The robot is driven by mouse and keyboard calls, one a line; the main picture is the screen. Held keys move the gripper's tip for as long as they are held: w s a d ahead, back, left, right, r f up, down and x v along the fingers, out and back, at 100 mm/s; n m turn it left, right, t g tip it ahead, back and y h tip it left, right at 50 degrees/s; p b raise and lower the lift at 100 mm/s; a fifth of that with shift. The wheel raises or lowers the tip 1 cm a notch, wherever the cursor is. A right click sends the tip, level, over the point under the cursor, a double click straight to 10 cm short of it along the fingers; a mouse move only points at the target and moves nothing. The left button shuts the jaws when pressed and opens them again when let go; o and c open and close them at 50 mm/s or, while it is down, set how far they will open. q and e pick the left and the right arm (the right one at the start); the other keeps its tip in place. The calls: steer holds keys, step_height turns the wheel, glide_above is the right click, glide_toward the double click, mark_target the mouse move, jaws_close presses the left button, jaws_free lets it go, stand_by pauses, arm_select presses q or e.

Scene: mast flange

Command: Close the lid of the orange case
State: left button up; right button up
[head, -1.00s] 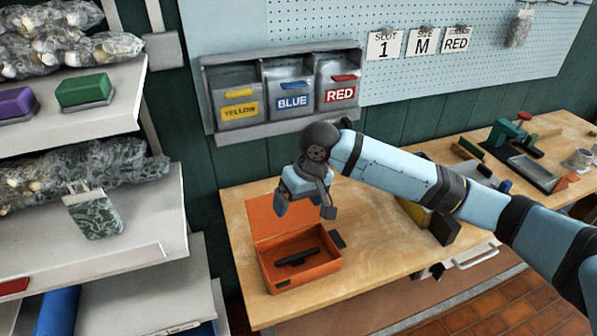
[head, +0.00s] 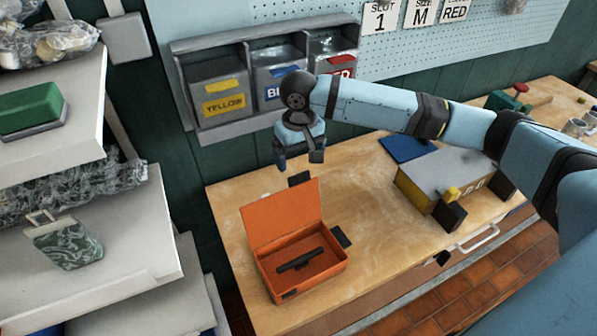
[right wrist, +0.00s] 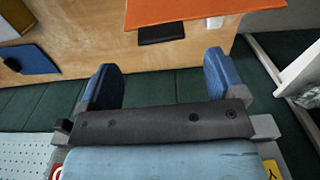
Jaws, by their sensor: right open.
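The orange case (head: 332,277) stands open on the wooden workbench. Its lid (head: 283,216) is raised at the back and leans away from the case body. A black object (head: 300,260) lies inside the case. In the right wrist view the orange lid (right wrist: 180,11) with a dark tab (right wrist: 161,33) lies beyond the open fingers (right wrist: 160,66). My left gripper is out of view.
Labelled bins (head: 219,98) hang on the wall behind my right gripper. A grey-topped box (head: 445,176) and a blue flat item (head: 405,147) sit on the bench to the right. Shelves (head: 100,262) with a patterned bag stand left.

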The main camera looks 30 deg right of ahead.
mark_target(299, 174)
step_height(299, 174, down, 6)
steer(key=shift+r+p, duration=0.2)
steer(key=shift+p, duration=0.1)
steer(key=shift+f, duration=0.55)
steer(key=c, duration=1.3)
